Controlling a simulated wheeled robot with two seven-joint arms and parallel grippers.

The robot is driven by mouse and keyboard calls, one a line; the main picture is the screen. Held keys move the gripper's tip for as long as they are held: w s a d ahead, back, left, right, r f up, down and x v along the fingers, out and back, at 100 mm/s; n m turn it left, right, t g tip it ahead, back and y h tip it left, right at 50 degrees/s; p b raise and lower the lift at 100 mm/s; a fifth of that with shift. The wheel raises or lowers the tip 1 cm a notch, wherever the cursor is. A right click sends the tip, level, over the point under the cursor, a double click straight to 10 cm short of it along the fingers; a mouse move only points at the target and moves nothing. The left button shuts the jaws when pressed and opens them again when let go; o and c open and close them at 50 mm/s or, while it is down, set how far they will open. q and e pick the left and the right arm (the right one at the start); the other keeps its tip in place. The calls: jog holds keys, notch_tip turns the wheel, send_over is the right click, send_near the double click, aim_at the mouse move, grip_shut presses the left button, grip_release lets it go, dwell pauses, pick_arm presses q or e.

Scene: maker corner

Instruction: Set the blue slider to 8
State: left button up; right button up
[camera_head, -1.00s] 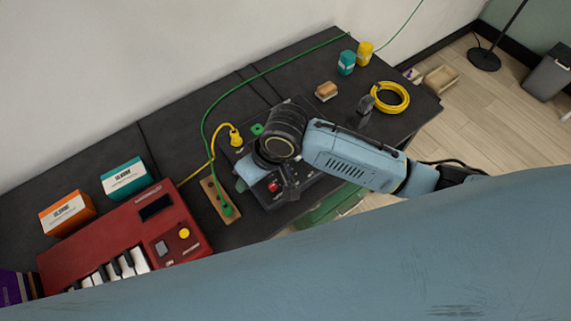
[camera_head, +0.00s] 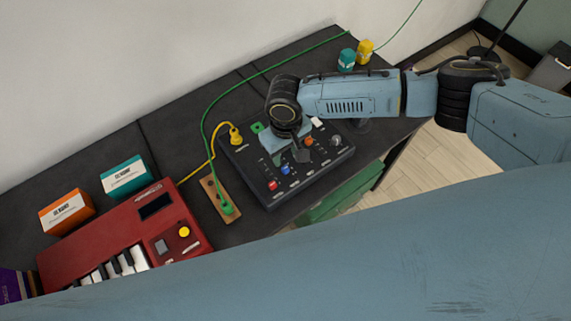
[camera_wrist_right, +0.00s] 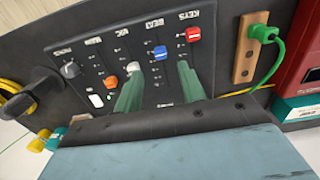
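The blue slider (camera_head: 285,170) is on a black mixer (camera_head: 322,170) with several coloured sliders. In the right wrist view the blue slider cap (camera_wrist_right: 160,52) sits in the slot under the BEAT label, near the upper part of its scale in that picture. The exact number cannot be read. My right gripper (camera_wrist_right: 158,76) is open, its two green fingers apart. The blue cap shows between them in the picture, just beyond the tips, with no visible contact. In the head view the right gripper (camera_head: 296,158) hangs over the mixer. My left gripper is not in view.
The red slider (camera_wrist_right: 193,34) and white slider (camera_wrist_right: 134,68) flank the blue one. An orange slider (camera_wrist_right: 111,82) is farther left. A wooden strip with a green plug (camera_head: 227,208) and a red keyboard (camera_head: 187,222) lie left of the mixer. My arm covers the foreground.

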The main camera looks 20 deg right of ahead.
aim_at(286, 168)
notch_tip(286, 168, down, 7)
jog(key=shift+r+b, duration=0.2)
jog(key=shift+b, duration=0.2)
grip_shut()
